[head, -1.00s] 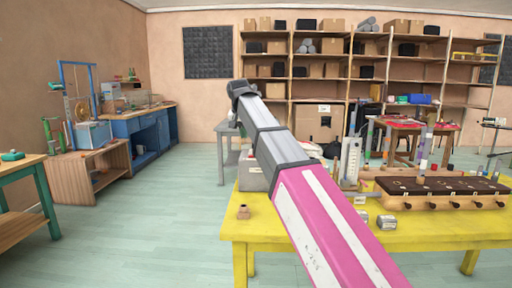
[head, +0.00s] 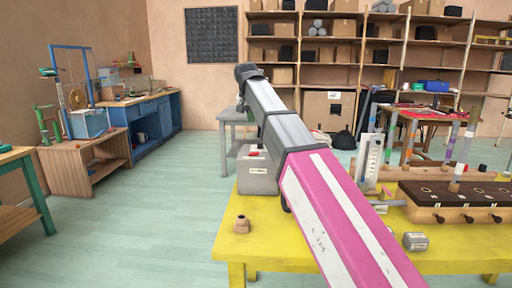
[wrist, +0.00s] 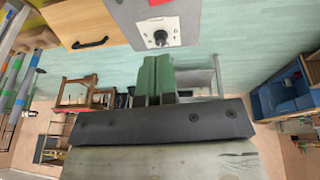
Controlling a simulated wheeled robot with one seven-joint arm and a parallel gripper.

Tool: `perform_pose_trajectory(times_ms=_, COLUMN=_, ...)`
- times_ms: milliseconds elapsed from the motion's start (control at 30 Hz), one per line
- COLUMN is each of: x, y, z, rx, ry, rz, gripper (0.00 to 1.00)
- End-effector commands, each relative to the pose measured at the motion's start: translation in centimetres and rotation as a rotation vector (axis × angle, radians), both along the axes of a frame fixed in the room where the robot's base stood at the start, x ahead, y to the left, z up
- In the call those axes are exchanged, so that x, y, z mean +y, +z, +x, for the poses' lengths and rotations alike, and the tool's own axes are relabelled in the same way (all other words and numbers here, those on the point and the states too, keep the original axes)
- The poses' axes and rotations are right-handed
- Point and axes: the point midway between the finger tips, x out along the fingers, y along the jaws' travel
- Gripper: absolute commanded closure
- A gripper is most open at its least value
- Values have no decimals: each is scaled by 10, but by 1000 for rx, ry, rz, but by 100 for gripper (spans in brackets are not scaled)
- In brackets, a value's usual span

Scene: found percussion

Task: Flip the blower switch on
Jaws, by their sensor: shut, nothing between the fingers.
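A grey box (head: 258,176) with a small label and a red part on top stands on the yellow table, partly behind my arm; I take it to be the blower. In the wrist view the grey box (wrist: 128,14) is at the top, with a white plate (wrist: 146,30) carrying a dark switch-like knob (wrist: 160,37). Which way the switch is set is too small to tell. My gripper (wrist: 157,62) has green fingers, shut and empty, pointing toward the box below the plate in the picture, apparently apart from it. The head view does not show the fingers.
The yellow table (head: 236,246) also bears a small brown pot (head: 241,224), a dark-topped wooden block with pegs (head: 455,213), a white gauge board (head: 369,158) and a metal piece (head: 415,241). A grey side table (head: 226,150) stands behind.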

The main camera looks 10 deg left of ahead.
Motion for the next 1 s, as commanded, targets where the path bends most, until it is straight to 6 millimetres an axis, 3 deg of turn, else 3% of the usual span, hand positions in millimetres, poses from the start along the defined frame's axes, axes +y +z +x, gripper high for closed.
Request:
perform_pose_trajectory(times_ms=267, x=-1, y=-21, z=6, rx=1, ry=0, rz=-1, gripper=100)
perform_pose_trajectory(times_ms=800, x=-9, y=-109, z=28, rx=2, ry=0, rz=-1, gripper=100)
perform_pose_trajectory(times_ms=1000, x=-13, y=-129, z=29, rx=1, ry=0, rz=0, gripper=100)
